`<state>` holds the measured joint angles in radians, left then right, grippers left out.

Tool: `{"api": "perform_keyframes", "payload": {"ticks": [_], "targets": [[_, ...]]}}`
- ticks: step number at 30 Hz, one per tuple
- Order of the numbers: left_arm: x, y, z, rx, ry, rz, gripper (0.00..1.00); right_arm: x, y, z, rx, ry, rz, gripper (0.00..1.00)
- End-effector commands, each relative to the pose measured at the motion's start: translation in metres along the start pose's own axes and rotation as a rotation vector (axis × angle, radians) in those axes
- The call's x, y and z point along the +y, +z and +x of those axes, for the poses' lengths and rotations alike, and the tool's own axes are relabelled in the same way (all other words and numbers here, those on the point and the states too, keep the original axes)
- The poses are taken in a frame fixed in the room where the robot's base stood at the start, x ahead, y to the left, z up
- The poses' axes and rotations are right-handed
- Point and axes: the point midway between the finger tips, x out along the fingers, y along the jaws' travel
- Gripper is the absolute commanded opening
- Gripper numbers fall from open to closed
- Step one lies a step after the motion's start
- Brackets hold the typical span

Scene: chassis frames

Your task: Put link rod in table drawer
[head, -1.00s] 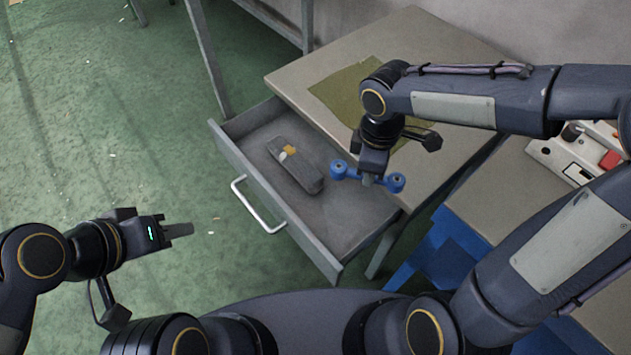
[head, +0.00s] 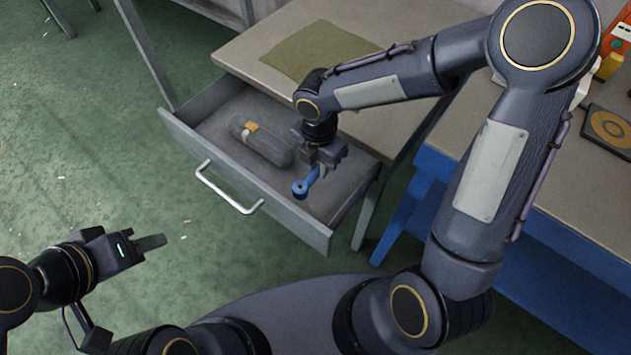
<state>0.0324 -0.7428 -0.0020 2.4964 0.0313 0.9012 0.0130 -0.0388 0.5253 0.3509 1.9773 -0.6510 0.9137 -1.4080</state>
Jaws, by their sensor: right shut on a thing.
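The blue link rod (head: 301,188) is held in my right gripper (head: 320,168), which is shut on it. One round end of the rod shows; the rest is hidden by the gripper. The rod is over the right part of the open table drawer (head: 290,207), and I cannot tell its exact height above the drawer floor. The grey drawer is pulled out from the table (head: 235,52). My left gripper (head: 155,242) is off to the left over the floor, away from the drawer; its finger gap is not clear.
A grey case with a yellow patch (head: 262,145) lies in the drawer, left of the rod. The drawer handle (head: 230,195) sticks out in front. An olive mat (head: 318,50) lies on the table top. A blue-framed workbench (head: 520,220) stands at right.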

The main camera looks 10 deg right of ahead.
Motion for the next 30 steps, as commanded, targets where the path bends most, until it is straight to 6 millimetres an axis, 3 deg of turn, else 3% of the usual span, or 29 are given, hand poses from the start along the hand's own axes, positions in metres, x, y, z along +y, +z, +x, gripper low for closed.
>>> {"api": "perform_keyframes", "payload": {"ticks": [3, 11, 18, 30], "targets": [[-0.003, 0.004, 0.007, 0.000, 0.000, 0.000, 0.36, 0.000, 0.000, 0.025, 0.001, 0.000, -0.001, 0.00], [-0.005, 0.005, 0.011, 0.000, 0.000, 0.000, 0.36, 0.000, 0.000, 0.043, 0.000, 0.000, 0.000, 0.00], [-0.009, 0.010, 0.020, 0.000, 0.000, 0.000, 0.36, 0.000, 0.000, 0.079, 0.000, 0.000, 0.000, 0.00], [-0.010, 0.011, 0.022, 0.000, 0.000, 0.000, 0.36, 0.001, 0.000, 0.085, -0.001, 0.002, 0.001, 0.00]]}}
